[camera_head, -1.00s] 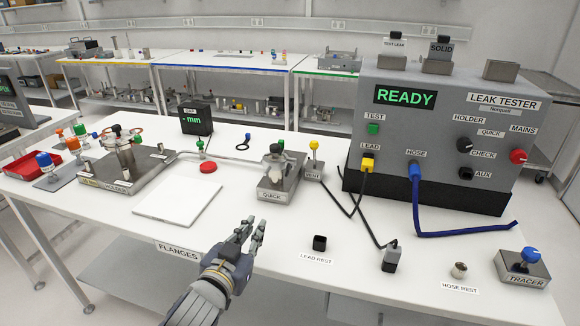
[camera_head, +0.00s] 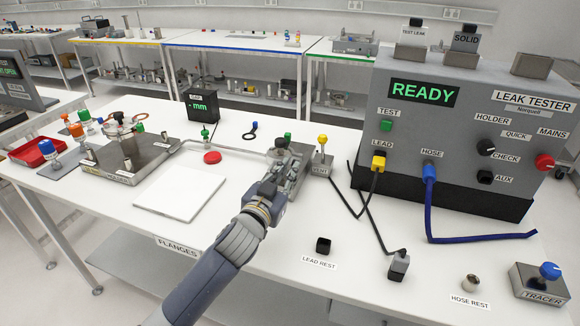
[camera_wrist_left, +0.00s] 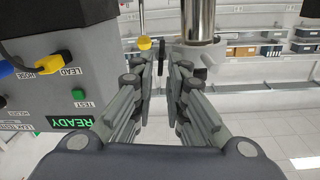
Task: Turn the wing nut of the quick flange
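The quick flange (camera_head: 279,152) stands on its grey metal block (camera_head: 297,172) in the middle of the bench, with a dark top. My left gripper (camera_head: 273,175) is at its near side in the head view and hides much of it. In the left wrist view, a silver cylinder (camera_wrist_left: 198,20) is beyond the right fingertip. A thin dark piece (camera_wrist_left: 160,55), perhaps the wing nut, shows between the fingertips. The fingers of the left gripper (camera_wrist_left: 161,72) are apart, with gaps beside this piece. My right gripper is out of view.
The leak tester (camera_head: 455,140) stands to the right, reading READY. The small yellow-knobbed box (camera_head: 322,165) is close beside the block. A white plate (camera_head: 180,192) lies to the left. Cables run across the bench at right.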

